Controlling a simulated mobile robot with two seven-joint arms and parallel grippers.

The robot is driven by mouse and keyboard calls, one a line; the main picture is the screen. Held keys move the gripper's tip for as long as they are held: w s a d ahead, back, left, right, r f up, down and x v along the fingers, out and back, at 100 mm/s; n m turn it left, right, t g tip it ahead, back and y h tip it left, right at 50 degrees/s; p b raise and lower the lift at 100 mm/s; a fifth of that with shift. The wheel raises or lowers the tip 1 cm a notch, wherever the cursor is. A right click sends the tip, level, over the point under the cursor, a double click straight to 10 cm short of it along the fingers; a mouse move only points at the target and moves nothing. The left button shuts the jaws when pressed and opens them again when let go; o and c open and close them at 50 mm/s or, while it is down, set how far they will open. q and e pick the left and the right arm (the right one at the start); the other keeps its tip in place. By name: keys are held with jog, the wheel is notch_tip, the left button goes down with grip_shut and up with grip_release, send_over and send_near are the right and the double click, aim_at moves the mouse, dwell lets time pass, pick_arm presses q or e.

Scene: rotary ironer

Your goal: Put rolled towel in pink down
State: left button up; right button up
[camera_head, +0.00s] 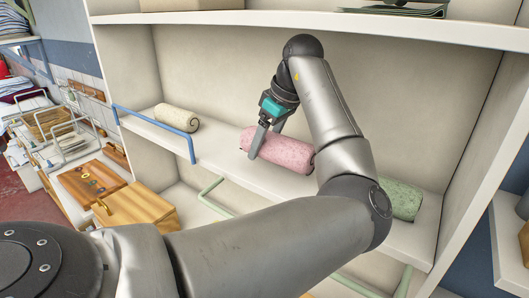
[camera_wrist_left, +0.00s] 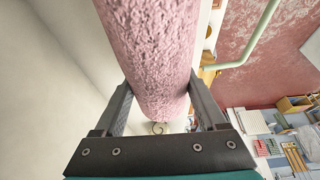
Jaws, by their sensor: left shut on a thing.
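The pink rolled towel (camera_head: 285,152) is at the middle shelf (camera_head: 225,158) of a white shelving unit, lying roughly level. My left gripper (camera_head: 263,140) comes down on its left part with the fingers on either side. In the left wrist view the pink towel (camera_wrist_left: 152,50) fills the gap between the two fingers of my left gripper (camera_wrist_left: 158,100), which is shut on it. Whether the towel rests on the shelf or hangs just above it I cannot tell. My right gripper is not in view.
A cream rolled towel (camera_head: 177,118) lies left on the same shelf, behind a blue rail (camera_head: 150,122). A green rolled towel (camera_head: 402,199) lies to the right, partly behind my arm. The upper shelf (camera_head: 300,20) runs above. Wooden boxes (camera_head: 135,207) stand lower left.

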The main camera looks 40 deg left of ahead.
aim_at(265, 155)
pick_arm(q)
jog(key=shift+f, duration=1.5)
jog(key=shift+p, duration=0.3)
jog(key=o, duration=1.4)
jog(key=shift+f, duration=0.1)
jog(key=shift+c, duration=0.2)
